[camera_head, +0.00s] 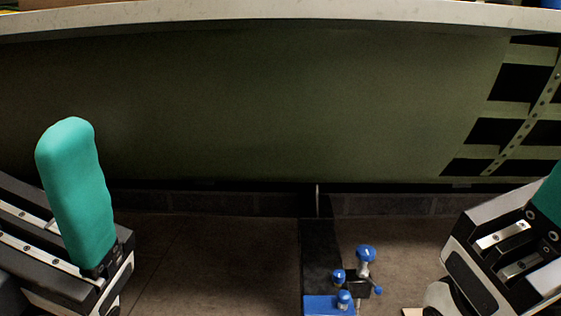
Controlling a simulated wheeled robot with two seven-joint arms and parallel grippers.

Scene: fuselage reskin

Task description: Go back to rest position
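My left gripper (70,150) is at the left. A thick teal finger points up from its dark and white body, and a second finger cannot be made out. My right gripper (548,205) is at the right edge. Only part of a teal finger shows there, and the rest is cut off by the frame. I cannot tell whether either is open or shut. No held object is visible in either one. The large olive-green fuselage skin (250,105) spans the view behind them.
Exposed ribs with dark openings and a drilled strip (522,130) show at the right of the skin. A pale ledge (280,22) runs along the top. A device with blue knobs (345,290) stands at bottom centre.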

